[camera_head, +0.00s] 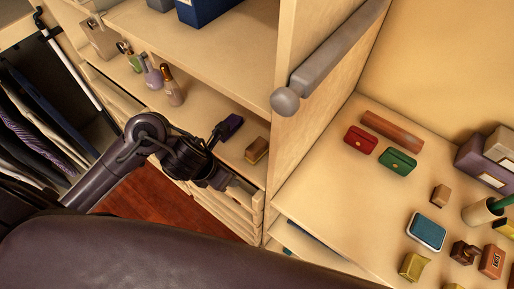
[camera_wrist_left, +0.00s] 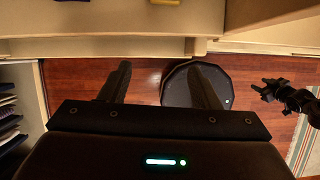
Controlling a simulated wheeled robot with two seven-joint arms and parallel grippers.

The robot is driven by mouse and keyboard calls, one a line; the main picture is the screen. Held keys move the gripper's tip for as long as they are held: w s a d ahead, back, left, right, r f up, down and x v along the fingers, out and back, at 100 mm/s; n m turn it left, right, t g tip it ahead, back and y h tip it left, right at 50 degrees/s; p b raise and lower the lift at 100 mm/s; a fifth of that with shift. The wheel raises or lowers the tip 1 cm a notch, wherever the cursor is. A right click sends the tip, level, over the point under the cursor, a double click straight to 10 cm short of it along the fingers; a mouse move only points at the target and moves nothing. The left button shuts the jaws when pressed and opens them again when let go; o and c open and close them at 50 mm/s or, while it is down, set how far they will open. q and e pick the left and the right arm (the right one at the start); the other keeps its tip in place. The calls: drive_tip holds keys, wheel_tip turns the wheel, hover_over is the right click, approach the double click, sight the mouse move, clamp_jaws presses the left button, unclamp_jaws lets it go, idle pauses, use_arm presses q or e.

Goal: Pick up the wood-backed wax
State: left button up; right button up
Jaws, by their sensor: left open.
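A small tan and yellow block (camera_head: 257,150), which looks like the wood-backed wax, lies near the front edge of the left shelf in the head view. A yellow thing (camera_wrist_left: 165,2) at the top edge of the left wrist view may be the same block, but it is cut off. My left gripper (camera_head: 232,186) is in front of and below that shelf edge, apart from the block. In the left wrist view its two fingers (camera_wrist_left: 160,85) are spread with nothing between them. A dark gripper (camera_wrist_left: 268,90), seemingly my right one, shows small at the right; its jaws are unclear.
A purple item with a dark handle (camera_head: 230,126) lies left of the block. Several bottles (camera_head: 153,75) stand farther left. An upright panel (camera_head: 300,130) with a grey rod (camera_head: 335,50) separates this shelf from the right counter (camera_head: 335,205), which holds several small boxes and blocks.

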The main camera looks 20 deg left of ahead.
sight(257, 146)
use_arm(q)
drive_tip(key=w+d, duration=0.1)
drive_tip(key=w, duration=0.1)
drive_tip(key=w+d+p, duration=0.1)
drive_tip(key=w, duration=0.2)
drive_tip(key=w+d+p, duration=0.1)
drive_tip(key=w, duration=0.2)
drive_tip(key=shift+d, duration=0.3)
drive_tip(key=shift+w+d+r+p, duration=0.1)
drive_tip(key=shift+w+d+p, duration=0.15)
drive_tip(key=shift+w, duration=0.4)
drive_tip(key=shift+w+d+r+p, duration=0.15)
drive_tip(key=shift+w+d, duration=0.15)
drive_tip(key=shift+w, duration=0.3)
drive_tip(key=shift+x, duration=1.15)
drive_tip(key=shift+w+f, duration=0.1)
drive_tip(key=shift+f, duration=0.45)
drive_tip(key=shift+c, duration=0.5)
drive_tip(key=c, duration=0.9)
drive_tip(key=shift+r, duration=0.1)
